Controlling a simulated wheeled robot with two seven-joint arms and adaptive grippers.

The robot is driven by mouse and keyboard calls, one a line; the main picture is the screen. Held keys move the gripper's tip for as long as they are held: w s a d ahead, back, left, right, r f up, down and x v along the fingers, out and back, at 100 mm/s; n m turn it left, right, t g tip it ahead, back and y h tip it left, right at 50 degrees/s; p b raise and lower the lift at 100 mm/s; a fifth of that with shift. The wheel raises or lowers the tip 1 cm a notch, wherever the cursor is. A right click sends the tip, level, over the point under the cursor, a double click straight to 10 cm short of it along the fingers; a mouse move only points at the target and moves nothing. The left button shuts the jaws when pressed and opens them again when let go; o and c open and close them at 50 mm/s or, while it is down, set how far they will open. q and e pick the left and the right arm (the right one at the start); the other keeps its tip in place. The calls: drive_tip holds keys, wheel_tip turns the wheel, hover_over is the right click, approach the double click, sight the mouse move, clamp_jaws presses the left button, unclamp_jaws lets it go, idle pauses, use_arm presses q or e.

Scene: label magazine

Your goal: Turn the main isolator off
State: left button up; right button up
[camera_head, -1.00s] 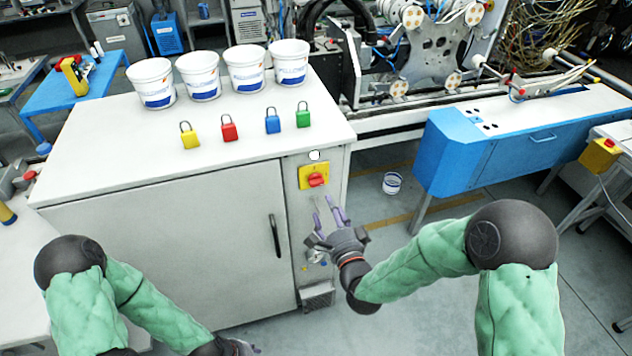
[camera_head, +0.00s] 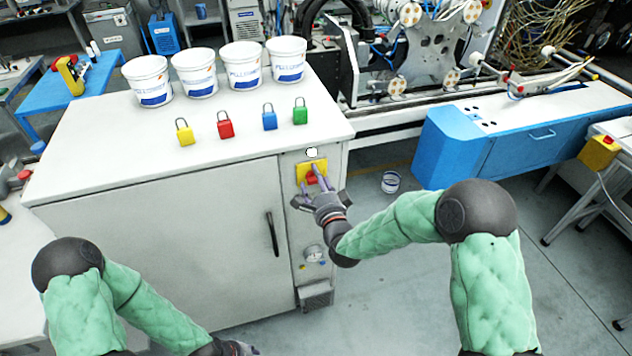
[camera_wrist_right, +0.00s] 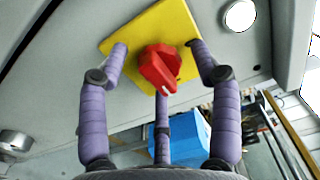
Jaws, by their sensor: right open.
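The main isolator is a red rotary knob (camera_wrist_right: 159,68) on a yellow plate (camera_wrist_right: 178,22), set in the cabinet's front panel. In the head view the yellow plate (camera_head: 305,169) shows near the cabinet's upper right corner, with the red knob (camera_head: 311,179) partly behind my fingers. My right gripper (camera_head: 317,183) is in front of the knob. In the right wrist view its purple fingers (camera_wrist_right: 157,75) are spread open around the knob, with no clear contact visible. My left gripper (camera_head: 240,348) is low at the bottom edge, mostly out of frame; its fingers are unclear.
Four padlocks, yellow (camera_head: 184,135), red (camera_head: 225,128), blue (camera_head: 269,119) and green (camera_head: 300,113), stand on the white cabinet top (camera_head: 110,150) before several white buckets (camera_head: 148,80). A round gauge (camera_head: 313,253) sits below the isolator. A blue machine (camera_head: 480,155) stands at right.

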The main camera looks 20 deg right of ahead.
drive_tip(key=c, duration=1.1)
drive_tip(key=shift+c, duration=0.2)
drive_tip(key=n+b, duration=0.6)
drive_tip(key=n, duration=0.3)
drive_tip(key=n+b, duration=0.2)
drive_tip(key=n, duration=0.2)
drive_tip(key=shift+r, duration=0.15)
drive_tip(key=shift+r+n+b, duration=0.1)
drive_tip(key=shift+n+b, duration=0.3)
drive_tip(key=shift+n, duration=2)
